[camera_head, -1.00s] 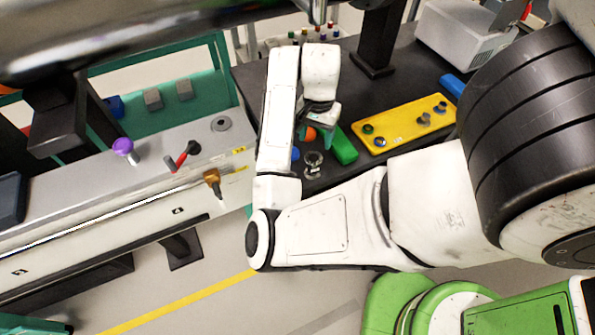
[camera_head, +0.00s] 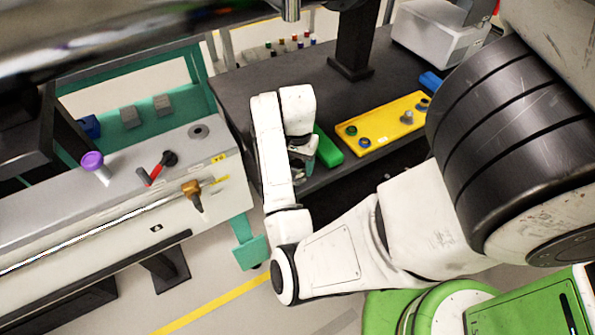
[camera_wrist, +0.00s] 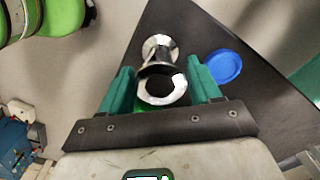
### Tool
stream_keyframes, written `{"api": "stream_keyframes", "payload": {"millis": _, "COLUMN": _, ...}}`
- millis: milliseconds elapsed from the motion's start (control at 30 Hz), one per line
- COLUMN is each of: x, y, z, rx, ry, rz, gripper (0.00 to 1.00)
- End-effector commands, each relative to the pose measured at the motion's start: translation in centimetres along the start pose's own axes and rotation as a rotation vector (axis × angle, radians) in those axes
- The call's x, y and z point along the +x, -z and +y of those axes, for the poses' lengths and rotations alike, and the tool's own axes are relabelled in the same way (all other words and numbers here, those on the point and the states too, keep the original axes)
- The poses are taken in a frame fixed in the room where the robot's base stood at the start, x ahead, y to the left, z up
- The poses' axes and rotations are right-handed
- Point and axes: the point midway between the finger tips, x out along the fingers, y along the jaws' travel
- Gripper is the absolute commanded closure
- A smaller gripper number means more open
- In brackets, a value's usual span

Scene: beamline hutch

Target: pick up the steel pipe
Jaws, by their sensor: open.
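The steel pipe (camera_wrist: 161,48) is a short shiny tube with a flange at each end. In the wrist view it lies between the two teal fingers of my gripper (camera_wrist: 161,85), with its ring-shaped near flange closest to me. The fingers are spread on either side, and a gap shows at least on the right. In the head view the gripper (camera_head: 302,162) is low at the near edge of the dark table, partly behind my arm. The pipe is hidden there.
A blue round lid-like piece (camera_wrist: 224,66) is just right of the pipe. On the dark table (camera_head: 250,88) are a green block (camera_head: 328,148) and a yellow plate (camera_head: 352,133) with knobs. A grey bench (camera_head: 128,195) with a purple knob stands left.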

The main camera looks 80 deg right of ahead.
Motion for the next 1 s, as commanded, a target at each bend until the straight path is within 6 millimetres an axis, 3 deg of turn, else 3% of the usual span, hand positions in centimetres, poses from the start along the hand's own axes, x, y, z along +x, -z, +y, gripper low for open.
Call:
{"api": "stream_keyframes", "payload": {"millis": 167, "x": -0.01, "y": 0.01, "z": -0.02, "rx": 0.0, "ry": 0.001, "rz": 0.001, "gripper": 0.38}}
{"api": "stream_keyframes", "payload": {"millis": 633, "x": -0.05, "y": 0.0, "z": -0.03, "rx": 0.0, "ry": 0.001, "rz": 0.001, "gripper": 0.83}}
{"api": "stream_keyframes", "payload": {"millis": 1000, "x": -0.56, "y": 0.03, "z": -0.06, "rx": 0.0, "ry": 0.002, "rz": 0.002, "gripper": 0.83}}
